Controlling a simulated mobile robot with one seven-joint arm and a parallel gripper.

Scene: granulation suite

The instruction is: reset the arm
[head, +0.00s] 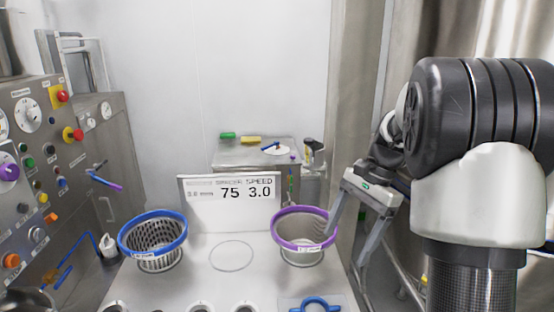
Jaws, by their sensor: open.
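My arm comes in from the right in the head view and hangs over the right side of the worktop. My gripper (346,248) points downward with its two fingers spread apart, and nothing shows between them. Its left finger overlaps the right rim of the purple-rimmed basket (303,212) in the picture. I cannot tell whether it touches the basket. The basket stands upright on the worktop.
A blue-rimmed basket (153,224) stands left of a sign (229,204) reading 75 and 3.0. A control panel (30,165) with knobs lines the left. A blue-handled item (315,305) lies at the front. The worktop (225,283) is clear between the baskets.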

